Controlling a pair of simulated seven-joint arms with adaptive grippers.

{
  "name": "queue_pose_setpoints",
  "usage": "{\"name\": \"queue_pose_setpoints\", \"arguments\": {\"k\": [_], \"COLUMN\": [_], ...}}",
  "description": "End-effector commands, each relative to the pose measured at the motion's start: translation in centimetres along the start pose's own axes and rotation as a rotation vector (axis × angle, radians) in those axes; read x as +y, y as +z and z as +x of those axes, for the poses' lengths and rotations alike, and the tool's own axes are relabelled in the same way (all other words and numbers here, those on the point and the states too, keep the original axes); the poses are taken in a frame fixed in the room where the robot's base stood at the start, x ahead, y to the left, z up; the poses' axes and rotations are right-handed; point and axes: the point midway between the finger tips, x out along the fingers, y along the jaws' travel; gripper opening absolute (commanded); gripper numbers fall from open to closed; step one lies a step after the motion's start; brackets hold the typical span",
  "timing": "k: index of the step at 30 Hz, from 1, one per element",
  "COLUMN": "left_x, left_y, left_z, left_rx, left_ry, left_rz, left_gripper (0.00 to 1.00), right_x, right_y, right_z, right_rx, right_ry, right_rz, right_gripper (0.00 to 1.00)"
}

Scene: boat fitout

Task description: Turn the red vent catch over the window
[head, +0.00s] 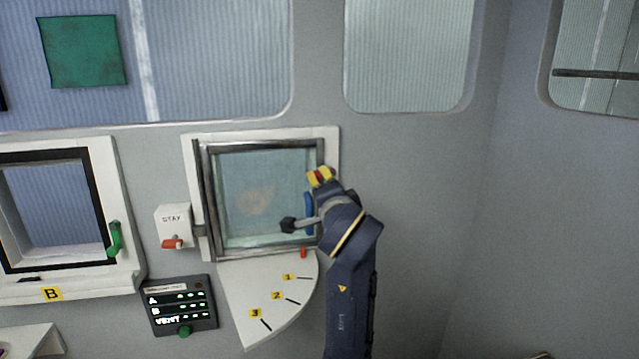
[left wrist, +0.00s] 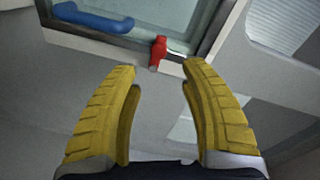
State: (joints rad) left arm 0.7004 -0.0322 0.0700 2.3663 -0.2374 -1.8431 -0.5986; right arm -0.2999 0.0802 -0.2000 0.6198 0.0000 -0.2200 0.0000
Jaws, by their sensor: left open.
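The red vent catch (left wrist: 158,52) sits on the dark edge of the small window near a frame corner in the left wrist view. In the head view it shows as a bit of red (head: 320,174) at the window's upper right, partly hidden by the yellow fingers. My left gripper (head: 321,177) is open there. In the left wrist view its fingertips (left wrist: 158,75) are spread, with the catch seen through the gap between them; contact is not visible. The small window (head: 250,195) looks shut and has a blue handle (head: 309,212), partly behind my arm. My right gripper is not in view.
A white STAY box (head: 172,219) with a red lever is left of the window. A panel (head: 180,307) marked A, B, VENT is below left. A numbered white quadrant (head: 262,295) juts below the window, under a small red piece (head: 303,252). The right wall is clear.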

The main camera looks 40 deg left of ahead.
Motion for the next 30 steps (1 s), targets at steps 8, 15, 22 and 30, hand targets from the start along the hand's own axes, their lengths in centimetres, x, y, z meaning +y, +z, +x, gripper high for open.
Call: {"name": "queue_pose_setpoints", "arguments": {"k": [8, 15, 22, 30], "left_x": [0.0, 0.0, 0.0, 1.4], "left_y": [0.0, 0.0, 0.0, -0.8], "left_z": [-3.0, -3.6, -3.6, -3.0], "left_rx": [0.001, 0.0, 0.0, 0.013], "left_ry": [0.001, 0.001, 0.001, 0.015], "left_rz": [0.0, 0.0, 0.0, 0.019], "left_gripper": [0.44, 0.44, 0.44, 0.44], "right_x": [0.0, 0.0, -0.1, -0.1], "right_y": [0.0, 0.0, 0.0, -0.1], "right_z": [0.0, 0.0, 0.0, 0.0], "right_rx": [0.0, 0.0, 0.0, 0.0], "right_ry": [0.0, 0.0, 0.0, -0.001], "right_rz": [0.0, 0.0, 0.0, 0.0], "right_gripper": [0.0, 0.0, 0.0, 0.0]}}
